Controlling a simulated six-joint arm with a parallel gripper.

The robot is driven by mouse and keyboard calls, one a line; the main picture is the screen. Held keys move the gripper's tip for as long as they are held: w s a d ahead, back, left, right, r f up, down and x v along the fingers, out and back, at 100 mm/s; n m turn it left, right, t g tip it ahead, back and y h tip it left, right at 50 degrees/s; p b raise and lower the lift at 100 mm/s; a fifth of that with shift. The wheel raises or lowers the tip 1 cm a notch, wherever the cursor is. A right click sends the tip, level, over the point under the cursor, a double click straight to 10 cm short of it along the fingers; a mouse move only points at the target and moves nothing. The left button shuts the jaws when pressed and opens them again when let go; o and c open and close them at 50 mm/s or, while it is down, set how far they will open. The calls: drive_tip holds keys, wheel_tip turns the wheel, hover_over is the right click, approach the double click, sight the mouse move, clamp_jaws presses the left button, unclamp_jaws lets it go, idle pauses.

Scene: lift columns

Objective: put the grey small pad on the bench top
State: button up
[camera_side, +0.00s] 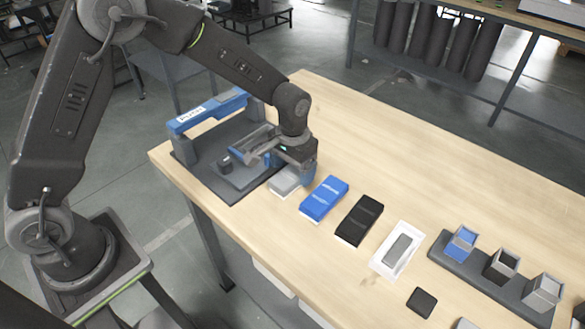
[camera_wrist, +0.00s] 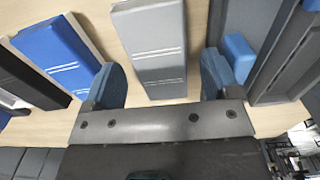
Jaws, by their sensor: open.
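A small grey pad (camera_side: 398,249) lies in a shallow white tray (camera_side: 380,266) on the bench top (camera_side: 450,180). Another small pale grey piece (camera_side: 465,325) is cut off by the bottom edge of the side view. My gripper (camera_side: 290,172) is well to the left of both, low over the left part of the bench. It is open. In the wrist view a larger grey block (camera_wrist: 152,45) with white stripes lies between and ahead of its blue fingers (camera_wrist: 160,82). The grey block also shows below my gripper in the side view (camera_side: 284,182), partly hidden. Contact cannot be told.
A blue block (camera_side: 324,198) and a black block (camera_side: 359,220) lie in a row beside the grey block. A dark fixture with a blue bar (camera_side: 207,110) stands left. A dark rack (camera_side: 480,281) with several cubes and a small black pad (camera_side: 421,302) are at right.

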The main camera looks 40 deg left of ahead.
sight(293, 172)
drive_tip(key=s+a+r+t, duration=0.1)
drive_tip(key=s+r, duration=0.1)
drive_tip(key=r, duration=0.7)
drive_tip(key=s+a+r, duration=0.1)
drive_tip(key=s+r, duration=0.2)
drive_tip(key=r, duration=0.5)
drive_tip(key=s+a+r+t, duration=0.2)
drive_tip(key=s, duration=0.7)
drive_tip(key=s+a+r+t, duration=0.1)
drive_tip(key=s+a+t, duration=0.1)
drive_tip(key=s, duration=0.7)
drive_tip(key=shift+a+r+t, duration=0.3)
drive_tip(key=shift+a+r, duration=0.1)
drive_tip(key=shift+a, duration=0.3)
